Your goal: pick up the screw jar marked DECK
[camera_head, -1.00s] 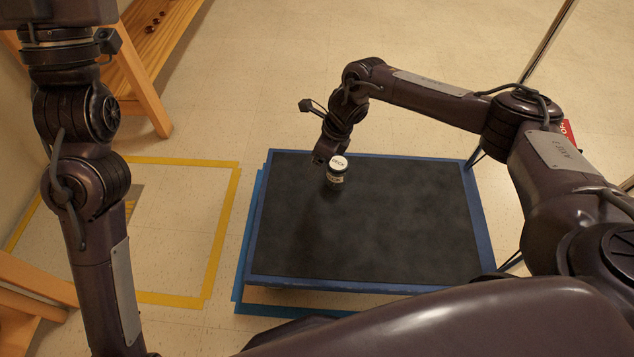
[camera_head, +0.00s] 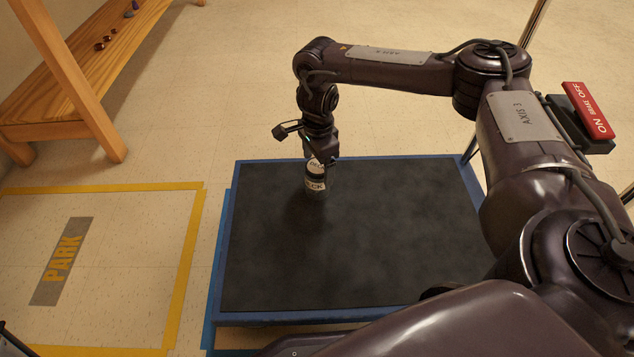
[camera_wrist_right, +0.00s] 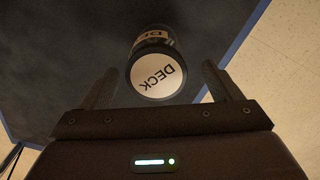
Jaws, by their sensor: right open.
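The screw jar marked DECK (camera_head: 316,185) stands upright on the black top of the blue-edged table, near its far left part. It has a white lid and a pale label, both lettered DECK. My right gripper (camera_head: 321,160) is just above and behind the jar, pointing down, and overlaps part of the lid. In the right wrist view the lid (camera_wrist_right: 157,76) lies between the two spread fingers of the open gripper (camera_wrist_right: 159,68), with a gap on each side. I see no grip on it. My left gripper is out of view.
The black table top (camera_head: 390,245) is otherwise bare. A wooden bench (camera_head: 75,75) with small objects stands at the upper left. A yellow-taped floor square marked PARK (camera_head: 62,258) lies left of the table. A red ON/OFF sign (camera_head: 586,110) is at the right.

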